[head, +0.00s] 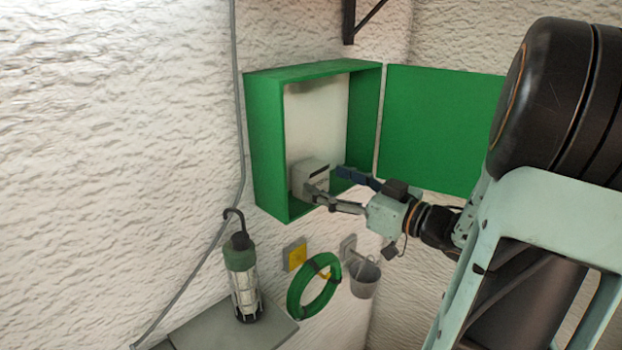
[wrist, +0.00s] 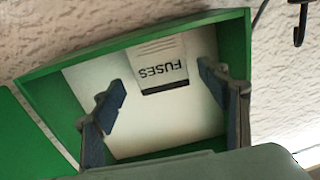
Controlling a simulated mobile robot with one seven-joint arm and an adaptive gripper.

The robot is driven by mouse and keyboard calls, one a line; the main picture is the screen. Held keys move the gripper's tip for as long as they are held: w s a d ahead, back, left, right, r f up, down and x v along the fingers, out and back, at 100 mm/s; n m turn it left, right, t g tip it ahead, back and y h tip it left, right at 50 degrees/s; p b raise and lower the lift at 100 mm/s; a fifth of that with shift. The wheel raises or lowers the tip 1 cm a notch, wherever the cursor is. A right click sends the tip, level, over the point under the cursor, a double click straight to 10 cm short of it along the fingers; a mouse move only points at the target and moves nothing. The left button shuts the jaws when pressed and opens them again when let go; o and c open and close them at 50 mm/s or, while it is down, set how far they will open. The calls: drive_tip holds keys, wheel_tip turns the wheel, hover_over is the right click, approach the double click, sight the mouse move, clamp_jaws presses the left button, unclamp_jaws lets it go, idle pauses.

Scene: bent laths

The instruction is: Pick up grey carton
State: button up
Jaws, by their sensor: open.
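The grey carton (head: 308,175) stands inside the open green wall cabinet (head: 265,150), low and towards its left side. In the wrist view the carton (wrist: 158,60) shows a light face with the upside-down word FUSES and a dark strip. My gripper (head: 328,180) is at the cabinet's opening with its fingers spread. One finger overlaps the carton's front in the head view, and I cannot tell whether it touches. In the wrist view the fingertips (wrist: 160,84) are on either side of the carton's near end, with gaps on both sides and nothing held.
The green cabinet door (head: 440,125) stands open to the right. Below hang a green hose coil (head: 314,286), a grey bucket (head: 364,279) and a yellow switch plate (head: 296,255). A caged lamp (head: 242,280) stands on a grey ledge (head: 210,328).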

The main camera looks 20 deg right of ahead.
sight(320, 181)
drive_tip(key=x, duration=0.5)
drive_tip(key=shift+a+f+p, duration=0.1)
drive_tip(key=shift+f+p, duration=0.1)
drive_tip(key=shift+p, duration=0.15)
drive_tip(key=shift+c, duration=0.2)
drive_tip(key=c, duration=1.3)
